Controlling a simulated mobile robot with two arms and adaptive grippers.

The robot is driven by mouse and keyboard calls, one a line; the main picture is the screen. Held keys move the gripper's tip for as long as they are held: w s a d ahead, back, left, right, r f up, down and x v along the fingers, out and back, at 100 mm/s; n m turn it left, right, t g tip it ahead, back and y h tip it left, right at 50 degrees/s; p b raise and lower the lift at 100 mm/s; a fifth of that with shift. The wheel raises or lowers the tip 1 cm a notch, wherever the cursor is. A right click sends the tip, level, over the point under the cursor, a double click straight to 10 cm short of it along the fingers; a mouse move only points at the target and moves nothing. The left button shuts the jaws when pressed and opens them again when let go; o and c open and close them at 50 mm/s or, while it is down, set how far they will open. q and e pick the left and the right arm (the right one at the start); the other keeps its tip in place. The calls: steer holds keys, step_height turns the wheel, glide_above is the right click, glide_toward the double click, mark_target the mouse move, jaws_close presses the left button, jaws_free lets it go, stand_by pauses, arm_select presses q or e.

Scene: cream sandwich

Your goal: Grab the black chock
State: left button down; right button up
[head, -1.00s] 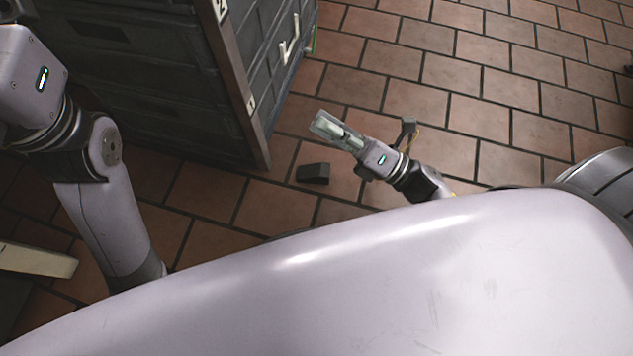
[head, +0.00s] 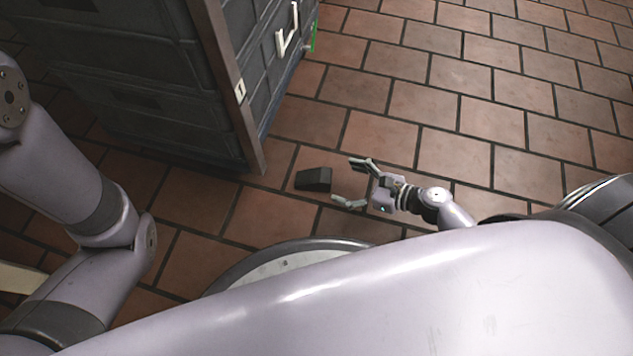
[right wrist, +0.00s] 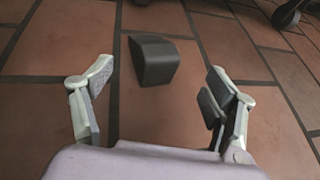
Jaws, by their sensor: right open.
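The black chock (head: 314,179) is a small dark wedge-like block lying on the tiled floor near the foot of the dark cabinet. My right gripper (head: 352,182) is open and empty, low over the floor just to the right of the chock. In the right wrist view the chock (right wrist: 153,60) sits ahead of the open fingers (right wrist: 158,100), between their lines and nearer the left finger. It is apart from both fingers. My left arm shows at the left of the head view, but its gripper is out of view.
A dark cabinet (head: 150,90) with a brown edge post and a pale handle (head: 288,32) stands behind and left of the chock. The tiled floor (head: 450,100) to the right is clear. Dark caster-like parts (right wrist: 290,12) show at the wrist view's top right.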

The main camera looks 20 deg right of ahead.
mark_target(329, 179)
steer(key=shift+x, duration=0.9)
steer(key=b+x, duration=0.3)
steer(key=x, duration=0.2)
steer(key=shift+s+a, duration=0.2)
steer(key=shift+w+a, duration=0.15)
